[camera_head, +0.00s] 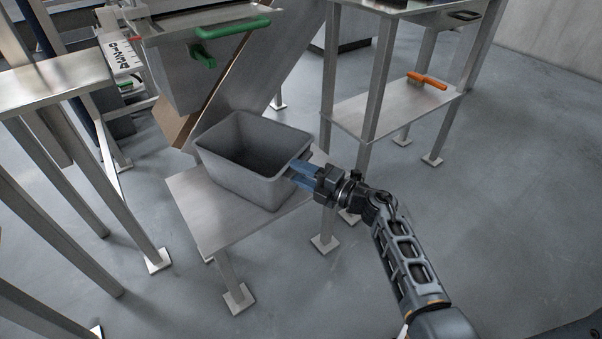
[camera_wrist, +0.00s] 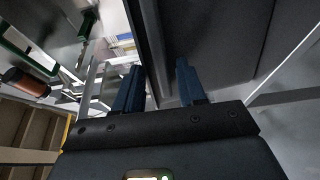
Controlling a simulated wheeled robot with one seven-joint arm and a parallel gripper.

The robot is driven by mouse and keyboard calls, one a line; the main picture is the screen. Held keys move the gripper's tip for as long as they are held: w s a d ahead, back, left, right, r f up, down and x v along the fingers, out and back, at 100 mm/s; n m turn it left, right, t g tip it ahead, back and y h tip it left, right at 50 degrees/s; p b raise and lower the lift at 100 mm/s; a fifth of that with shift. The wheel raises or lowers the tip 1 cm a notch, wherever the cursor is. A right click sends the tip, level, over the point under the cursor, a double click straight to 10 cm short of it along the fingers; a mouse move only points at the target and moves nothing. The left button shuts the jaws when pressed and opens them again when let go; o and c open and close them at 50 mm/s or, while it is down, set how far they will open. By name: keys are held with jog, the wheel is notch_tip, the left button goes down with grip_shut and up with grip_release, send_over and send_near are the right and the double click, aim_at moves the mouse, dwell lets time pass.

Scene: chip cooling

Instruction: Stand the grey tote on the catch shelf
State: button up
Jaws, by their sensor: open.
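The grey tote (camera_head: 240,178) stands upright on a low metal shelf (camera_head: 206,220) below a sloping chute; it looks empty. My gripper (camera_head: 299,176) is at the tote's right end, with its blue fingers at the rim. In the wrist view my gripper (camera_wrist: 158,85) has its two blue fingers spread apart, and the tote's dark wall (camera_wrist: 215,40) fills the upper right. The right finger lies over the wall and the left finger is beside its edge. I cannot tell whether either finger touches the tote.
A metal chute (camera_head: 262,75) and a box with a green handle (camera_head: 232,32) hang close above the tote's back. A stand to the right holds an orange brush (camera_head: 427,81) on its lower shelf. A metal table (camera_head: 55,82) is at left. The floor at right is clear.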

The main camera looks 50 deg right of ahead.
jog(key=s+d+p, duration=0.1)
jog(key=s+p, duration=0.1)
jog(key=s, duration=1)
jog(key=s+a+r+m+t+h, duration=0.1)
jog(key=s+a+r+m, duration=0.3)
jog(key=a, duration=0.4)
jog(key=s+a+r+m+t+h, duration=0.1)
jog(key=s+a+r+m, duration=0.3)
jog(key=a, duration=0.4)
jog(key=s+a+r+m+g, duration=0.2)
jog(key=s+a+r+m, duration=0.1)
jog(key=s, duration=0.4)
jog(key=s+a+r+m+g, duration=0.3)
jog(key=s+a+r+m, duration=0.1)
jog(key=s+m, duration=0.3)
jog(key=shift+s+a+r+m, duration=0.3)
jog(key=shift+s+a+m, duration=0.1)
jog(key=shift+a+m, duration=0.3)
jog(key=shift+r, duration=0.1)
notch_tip(320, 180, up, 19)
jog(key=p, duration=1.9)
